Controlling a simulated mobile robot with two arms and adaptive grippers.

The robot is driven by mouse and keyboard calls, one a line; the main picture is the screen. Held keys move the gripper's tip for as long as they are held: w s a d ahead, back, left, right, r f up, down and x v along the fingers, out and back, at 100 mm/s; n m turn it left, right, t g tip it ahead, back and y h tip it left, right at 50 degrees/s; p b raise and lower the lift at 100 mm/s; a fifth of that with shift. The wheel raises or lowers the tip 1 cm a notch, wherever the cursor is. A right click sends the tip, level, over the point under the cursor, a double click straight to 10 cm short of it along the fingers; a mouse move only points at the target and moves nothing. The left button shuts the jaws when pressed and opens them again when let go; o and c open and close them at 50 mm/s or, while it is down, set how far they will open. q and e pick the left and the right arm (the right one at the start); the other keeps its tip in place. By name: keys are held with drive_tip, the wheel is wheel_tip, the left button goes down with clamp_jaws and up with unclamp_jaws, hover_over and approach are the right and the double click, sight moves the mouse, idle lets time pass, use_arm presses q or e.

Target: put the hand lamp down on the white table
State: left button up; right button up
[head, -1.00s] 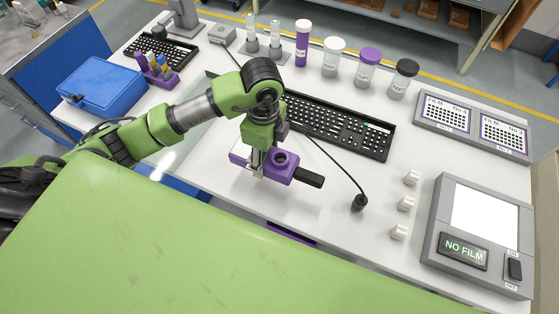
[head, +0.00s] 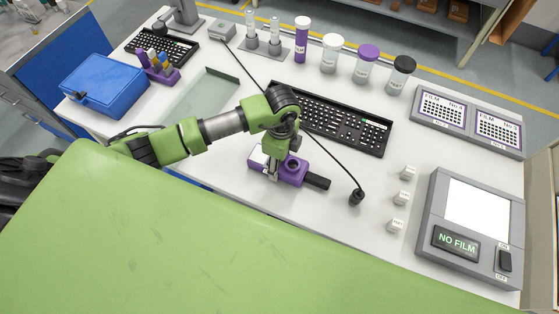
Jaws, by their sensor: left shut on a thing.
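The hand lamp appears to be the purple block (head: 293,175) with a round dark lens on top and a black handle pointing right. My left gripper (head: 272,172) is shut on its left part, with the fingers pointing down. The lamp is over or on the bare front middle of the white table (head: 325,218); I cannot tell whether its underside touches the top. The gripper and wrist hide part of the lamp. My right gripper is not in view.
White cubes (head: 402,198) and a grey light box (head: 470,230) stand further right.

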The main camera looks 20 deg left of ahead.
use_arm(q)
drive_tip(key=o, duration=1.3)
drive_tip(key=shift+f, duration=0.1)
drive_tip(key=shift+r, duration=0.35)
wheel_tip(320, 180, up, 12)
drive_tip(key=b, duration=0.2)
drive_tip(key=shift+f+b, duration=0.15)
drive_tip(key=shift+b, duration=0.25)
drive_tip(key=shift+w+d, duration=0.1)
